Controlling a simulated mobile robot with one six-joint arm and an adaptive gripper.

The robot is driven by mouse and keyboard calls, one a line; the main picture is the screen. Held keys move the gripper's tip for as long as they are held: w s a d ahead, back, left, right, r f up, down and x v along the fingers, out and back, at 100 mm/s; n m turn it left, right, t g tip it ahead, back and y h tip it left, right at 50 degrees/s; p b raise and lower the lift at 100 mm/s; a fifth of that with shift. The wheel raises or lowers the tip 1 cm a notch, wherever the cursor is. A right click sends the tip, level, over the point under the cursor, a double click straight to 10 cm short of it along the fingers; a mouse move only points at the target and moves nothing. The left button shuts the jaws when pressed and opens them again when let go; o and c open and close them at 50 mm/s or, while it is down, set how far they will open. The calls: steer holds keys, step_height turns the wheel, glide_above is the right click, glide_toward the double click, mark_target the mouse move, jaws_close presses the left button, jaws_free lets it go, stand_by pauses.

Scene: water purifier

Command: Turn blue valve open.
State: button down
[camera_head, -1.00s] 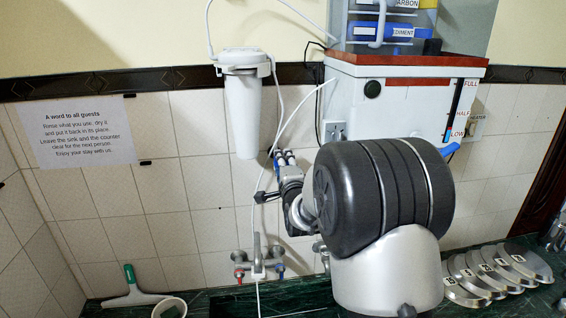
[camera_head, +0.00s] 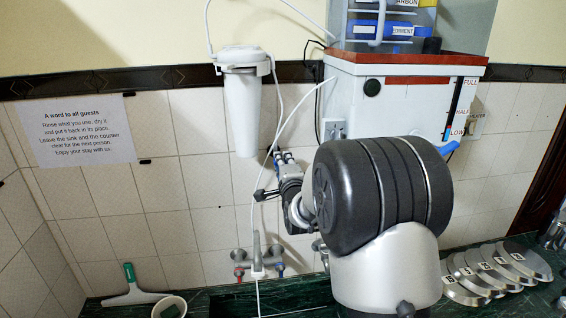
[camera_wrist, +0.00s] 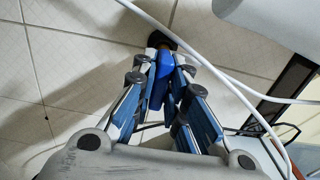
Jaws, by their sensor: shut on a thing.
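The blue valve (camera_wrist: 162,72) shows in the wrist view as a blue lever beside a dark round fitting. It lies between the fingertips of my gripper (camera_wrist: 160,80), which is shut on it, with blue-padded fingers on both sides. In the head view my gripper (camera_head: 283,158) is at the tiled wall, right of and below the white filter housing (camera_head: 243,105). The valve cannot be made out clearly there, and my arm hides part of the area.
A white purifier tank (camera_head: 400,100) hangs at upper right. Thin white tubing (camera_head: 279,110) runs beside my gripper. Below are a tap with red (camera_head: 239,272) and blue (camera_head: 280,267) handles, a squeegee (camera_head: 132,290), a cup (camera_head: 169,306), and several lids (camera_head: 500,265) on the counter.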

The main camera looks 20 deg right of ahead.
steer(key=shift+b, duration=0.55)
steer(key=n+b, duration=0.4)
steer(key=b, duration=0.1)
steer(key=shift+a+r, duration=0.1)
steer(key=n+b, duration=0.6)
steer(key=shift+a+r, duration=0.25)
steer(key=shift+r, duration=0.15)
steer(key=n+b, duration=0.1)
steer(key=n, duration=0.1)
steer(key=n+b, duration=0.2)
steer(key=shift+w+a+r, duration=0.1)
steer(key=shift+a+r, duration=0.05)
steer(key=shift+a, duration=0.05)
steer(key=shift+a+r+n+b, duration=0.15)
steer(key=shift+n+b, duration=0.25)
steer(key=shift+n, duration=0.55)
steer(key=shift+a+r+n+b, duration=0.1)
steer(key=shift+n+b, duration=0.25)
steer(key=shift+n, duration=0.6)
steer(key=c, duration=1.6)
jaws_free()
steer(key=shift+f, duration=0.1)
steer(key=shift+c, duration=0.2)
